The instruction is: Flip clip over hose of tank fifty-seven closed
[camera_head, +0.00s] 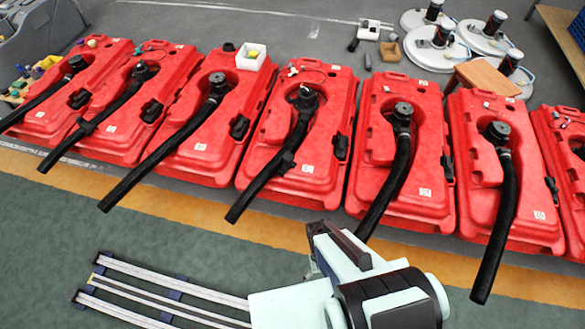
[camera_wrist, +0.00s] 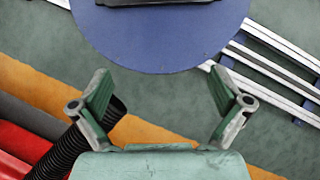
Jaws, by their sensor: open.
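A row of red tanks (camera_head: 295,195) lies across the head view, each with a black ribbed hose running from a cap toward the front. White number labels (camera_head: 308,168) are too small to read, so I cannot tell which is fifty-seven. Black clips, such as one (camera_head: 341,147) on the middle tank and one (camera_head: 448,168) on the tank to its right, sit beside the hoses. A dark piece (camera_head: 287,160) is around the middle tank's hose. My gripper (camera_wrist: 160,90) is open and empty in the wrist view; a black hose (camera_wrist: 72,150) shows behind its left finger.
A rail (camera_head: 165,295) lies on the green floor at the lower left. An orange strip (camera_head: 200,222) runs along the tanks' front. Hose ends overhang it. White round scrubber parts (camera_head: 437,45) and small boxes stand behind the tanks.

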